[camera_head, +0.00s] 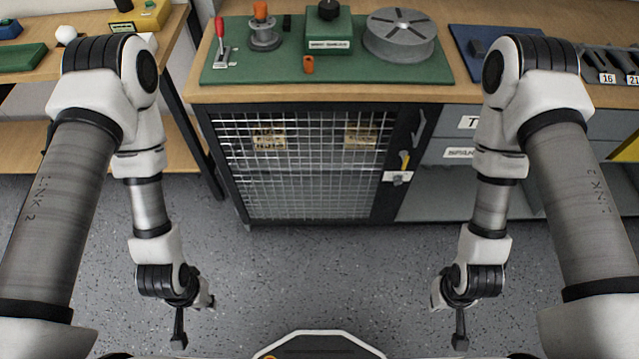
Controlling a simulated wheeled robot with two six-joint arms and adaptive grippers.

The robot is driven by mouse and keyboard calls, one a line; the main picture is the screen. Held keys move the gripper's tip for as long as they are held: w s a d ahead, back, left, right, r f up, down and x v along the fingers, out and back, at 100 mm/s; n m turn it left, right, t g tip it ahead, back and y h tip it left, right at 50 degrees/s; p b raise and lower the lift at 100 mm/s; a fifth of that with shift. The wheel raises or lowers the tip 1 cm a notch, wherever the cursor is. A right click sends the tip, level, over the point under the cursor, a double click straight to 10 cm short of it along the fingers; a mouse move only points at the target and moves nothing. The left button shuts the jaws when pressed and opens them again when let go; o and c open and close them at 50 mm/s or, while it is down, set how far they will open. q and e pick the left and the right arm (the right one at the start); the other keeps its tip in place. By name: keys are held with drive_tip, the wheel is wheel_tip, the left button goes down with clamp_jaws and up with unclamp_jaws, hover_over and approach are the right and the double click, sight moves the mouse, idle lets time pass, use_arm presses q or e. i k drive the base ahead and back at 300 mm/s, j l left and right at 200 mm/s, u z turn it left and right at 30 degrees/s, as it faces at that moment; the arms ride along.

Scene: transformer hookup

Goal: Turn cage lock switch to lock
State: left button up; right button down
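The cage (300,165) has a wire mesh door in a black frame under the wooden worktop. The cage lock switch (404,161) is on the black frame at the door's right side. It shows a small yellow handle tilted slightly off upright, with a white label (397,176) just below. The label's text is too small to read. My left gripper (180,338) hangs low at the left, over the floor and well away from the switch. My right gripper (460,340) hangs low at the right, also apart from it. Both are seen edge-on, so their finger gaps are hidden.
A green mat (270,72) on the worktop holds a red-handled lever (220,40), a green box (328,30) and a grey slotted disc (400,35). Labelled drawers (450,153) stand right of the cage. The speckled floor (310,270) before the cage is clear.

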sight(397, 180)
drive_tip(key=l+z, duration=0.15)
drive_tip(key=l, duration=0.7)
drive_tip(key=l+z, duration=0.15)
drive_tip(key=l, duration=0.65)
drive_tip(key=i+l+z, duration=0.15)
drive_tip(key=l, duration=0.65)
